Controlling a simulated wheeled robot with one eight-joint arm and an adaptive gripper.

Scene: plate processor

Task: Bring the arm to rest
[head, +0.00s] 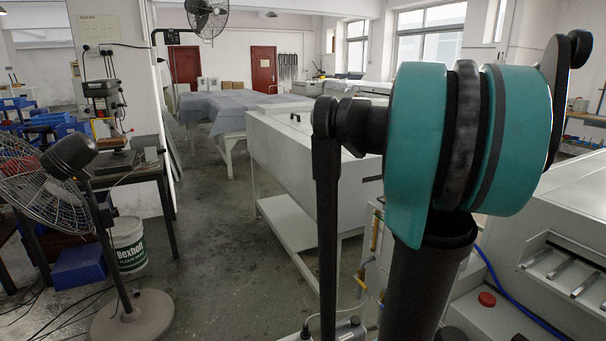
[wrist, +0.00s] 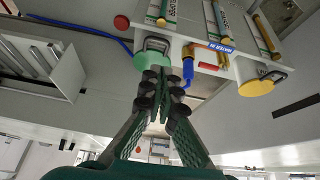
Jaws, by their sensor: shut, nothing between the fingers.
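My gripper (wrist: 160,82) shows in the wrist view, its dark green fingers together at the tips and nothing between them. A light grey machine panel with a green round cap (wrist: 153,61), a blue valve (wrist: 188,68) and a yellow round cap (wrist: 256,88) lies beyond the tips. The green cap is partly behind the fingertips; I cannot tell whether they touch it. In the head view my arm, with teal joint covers, stands raised at the right, and my gripper is not seen there.
In the head view a white machine (head: 555,240) with a red button (head: 487,299) stands close at the right. A long white cabinet (head: 300,160) is behind my arm. A floor fan (head: 60,180) and a white bucket (head: 130,243) stand left. The middle floor is clear.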

